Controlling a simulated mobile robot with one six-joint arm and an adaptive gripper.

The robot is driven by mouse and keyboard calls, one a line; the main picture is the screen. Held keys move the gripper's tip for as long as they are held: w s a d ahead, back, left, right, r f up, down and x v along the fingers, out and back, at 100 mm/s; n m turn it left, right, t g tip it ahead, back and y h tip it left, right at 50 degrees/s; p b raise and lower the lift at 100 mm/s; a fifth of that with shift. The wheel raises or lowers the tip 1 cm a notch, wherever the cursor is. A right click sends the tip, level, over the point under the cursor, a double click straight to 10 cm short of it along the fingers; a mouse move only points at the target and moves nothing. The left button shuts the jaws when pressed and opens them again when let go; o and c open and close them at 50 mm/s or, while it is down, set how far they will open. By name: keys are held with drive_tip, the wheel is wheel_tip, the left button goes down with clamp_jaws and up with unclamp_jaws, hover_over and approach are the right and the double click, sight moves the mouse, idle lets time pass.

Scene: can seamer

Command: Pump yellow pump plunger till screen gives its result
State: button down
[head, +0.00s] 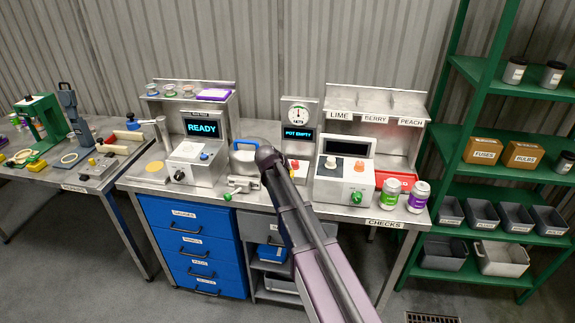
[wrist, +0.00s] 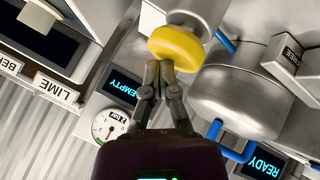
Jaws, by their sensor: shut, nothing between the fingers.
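The yellow pump plunger (wrist: 178,48) is a round knob at the top centre of the wrist view, on a grey metal body. My gripper (wrist: 160,70) is shut and empty, its fingertips at the knob's lower edge in the picture; I cannot tell whether they touch. In the head view my arm hides the plunger and the fingers. A screen (head: 298,133) under a dial gauge (head: 299,113) reads POT EMPTY; part of it shows in the wrist view (wrist: 122,88). Another screen (head: 201,128) reads READY, also in the wrist view (wrist: 262,163).
A metal pot (wrist: 235,104) with blue handles stands close beside the plunger. A white machine (head: 345,180) with knobs and two cans (head: 390,192) are to the right on the bench. A blue drawer unit (head: 190,240) is below, and green shelves (head: 500,150) stand at right.

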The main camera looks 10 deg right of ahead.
drive_tip(key=shift+r, duration=0.1)
drive_tip(key=shift+r+p, duration=2.4)
drive_tip(key=shift+p, duration=0.15)
wheel_tip(320, 180, up, 5)
drive_tip(key=p, duration=0.5)
drive_tip(key=s+d+f+g+y+b, duration=0.1)
drive_tip(key=s+f+g, duration=0.1)
drive_tip(key=s, duration=0.8)
drive_tip(key=s+d+f+m+g+y+b, duration=0.1)
drive_tip(key=s+d+f+g+y, duration=0.1)
drive_tip(key=s, duration=0.9)
drive_tip(key=s+d+f+g+y+b, duration=0.1)
drive_tip(key=s+d+f+g+y, duration=0.1)
drive_tip(key=s, duration=0.9)
wheel_tip(320, 180, down, 3)
drive_tip(key=shift+s+r+m+g, duration=0.2)
drive_tip(key=shift+m+g, duration=0.2)
drive_tip(key=shift+g, duration=0.3)
